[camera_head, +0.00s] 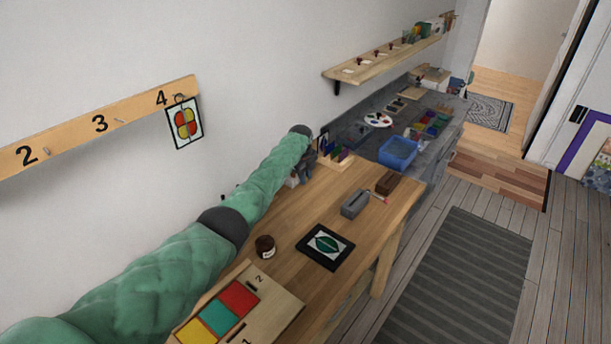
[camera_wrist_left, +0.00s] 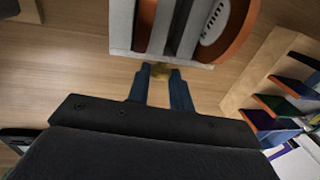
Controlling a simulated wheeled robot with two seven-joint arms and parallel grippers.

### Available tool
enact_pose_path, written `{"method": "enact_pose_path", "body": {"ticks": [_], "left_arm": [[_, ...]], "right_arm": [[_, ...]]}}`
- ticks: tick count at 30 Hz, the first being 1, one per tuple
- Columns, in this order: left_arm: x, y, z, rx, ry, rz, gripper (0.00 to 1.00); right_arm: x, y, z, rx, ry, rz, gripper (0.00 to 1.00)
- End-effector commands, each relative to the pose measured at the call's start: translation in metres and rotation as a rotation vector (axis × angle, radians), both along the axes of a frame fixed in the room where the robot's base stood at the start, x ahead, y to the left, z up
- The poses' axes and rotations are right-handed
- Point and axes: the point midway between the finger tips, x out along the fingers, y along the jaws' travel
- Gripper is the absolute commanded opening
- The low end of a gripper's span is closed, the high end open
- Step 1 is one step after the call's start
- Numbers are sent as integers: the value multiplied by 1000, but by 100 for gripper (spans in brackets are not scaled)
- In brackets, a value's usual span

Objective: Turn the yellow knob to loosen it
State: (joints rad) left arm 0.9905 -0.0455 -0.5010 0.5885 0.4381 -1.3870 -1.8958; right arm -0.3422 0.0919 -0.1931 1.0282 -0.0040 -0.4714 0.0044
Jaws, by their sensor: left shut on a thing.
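The yellow knob (camera_wrist_left: 161,70) shows as a small brassy piece at the lower edge of a grey and orange device (camera_wrist_left: 185,28) in the left wrist view. My left gripper (camera_wrist_left: 160,78) has its blue fingers shut on the knob, one finger on each side. In the head view my left gripper (camera_head: 309,161) is at the far end of the green arm, beside the wall at the back of the wooden table. The arm hides most of the device there, and the knob cannot be made out in that view. My right gripper is in neither view.
The wooden table (camera_head: 290,215) holds a small dark jar (camera_head: 265,246), a black-framed picture (camera_head: 325,246) and a grey box (camera_head: 355,203). A wooden rack with coloured panels (camera_wrist_left: 285,85) stands right of the gripper. A blue bin (camera_head: 398,153) is farther back.

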Motion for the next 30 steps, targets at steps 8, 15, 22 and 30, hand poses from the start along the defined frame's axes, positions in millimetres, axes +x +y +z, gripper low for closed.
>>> {"method": "enact_pose_path", "body": {"ticks": [8,15,22,30], "left_arm": [[-4,3,-1,-87,-120,0,0],[-6,5,-5,-180,-251,0,0],[-7,6,-4,-247,-342,0,0],[-8,5,-1,-262,-361,0,0]], "right_arm": [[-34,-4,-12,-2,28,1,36],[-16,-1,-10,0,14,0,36],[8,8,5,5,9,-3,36],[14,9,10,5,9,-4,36]]}}
